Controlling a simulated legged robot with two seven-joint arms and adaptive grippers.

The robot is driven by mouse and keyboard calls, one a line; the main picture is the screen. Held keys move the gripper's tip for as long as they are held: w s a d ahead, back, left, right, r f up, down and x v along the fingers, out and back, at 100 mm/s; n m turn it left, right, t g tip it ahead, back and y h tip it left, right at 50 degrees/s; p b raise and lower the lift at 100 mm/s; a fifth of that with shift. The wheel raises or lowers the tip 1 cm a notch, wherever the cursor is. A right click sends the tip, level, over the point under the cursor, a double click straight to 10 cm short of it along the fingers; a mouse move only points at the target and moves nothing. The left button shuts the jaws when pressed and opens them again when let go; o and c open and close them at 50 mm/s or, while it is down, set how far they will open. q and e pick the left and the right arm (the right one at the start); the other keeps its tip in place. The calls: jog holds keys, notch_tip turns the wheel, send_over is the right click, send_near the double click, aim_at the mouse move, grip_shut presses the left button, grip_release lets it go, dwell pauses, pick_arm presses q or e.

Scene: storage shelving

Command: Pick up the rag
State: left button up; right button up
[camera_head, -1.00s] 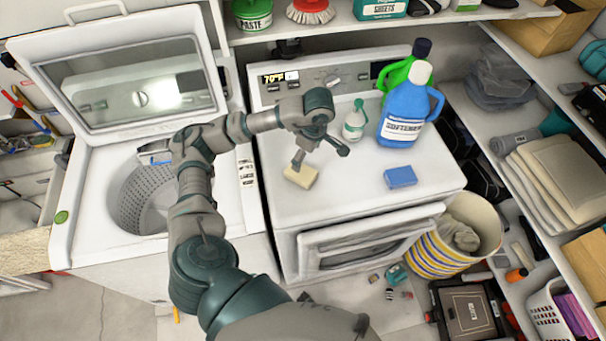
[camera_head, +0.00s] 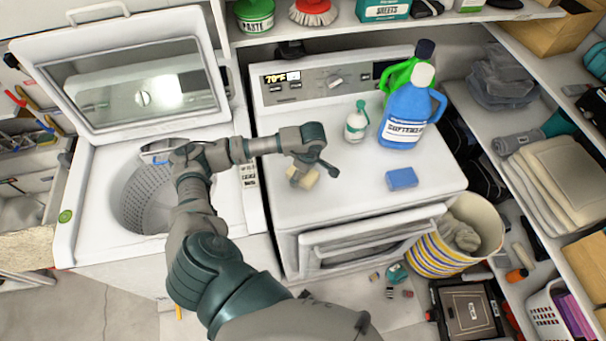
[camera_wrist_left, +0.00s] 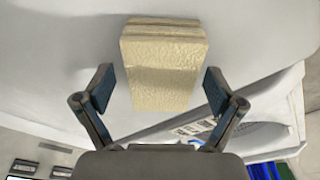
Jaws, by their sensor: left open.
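The rag (camera_head: 311,180) looks like a small beige folded block and lies on top of the white dryer (camera_head: 345,205). In the head view my left gripper (camera_head: 314,172) is over it and hides part of it. In the left wrist view the rag (camera_wrist_left: 165,75) lies ahead, with its layered far edge showing. My left gripper (camera_wrist_left: 158,81) is open, with one finger on each side of the rag's near part and a visible gap on both sides. My right gripper is not in view.
A blue sponge-like block (camera_head: 401,178), a small white bottle (camera_head: 356,124) and a blue softener jug (camera_head: 408,115) stand on the dryer to the right. An open washer (camera_head: 85,225) is at left. A striped basket (camera_head: 440,250) stands at the dryer's right.

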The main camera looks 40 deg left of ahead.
pick_arm(q)
jog(key=shift+a, duration=0.25)
jog(key=c, duration=1)
jog(key=shift+d, duration=0.1)
jog(key=shift+c, duration=1.1)
jog(key=shift+d, duration=0.15)
jog(key=shift+r, duration=0.1)
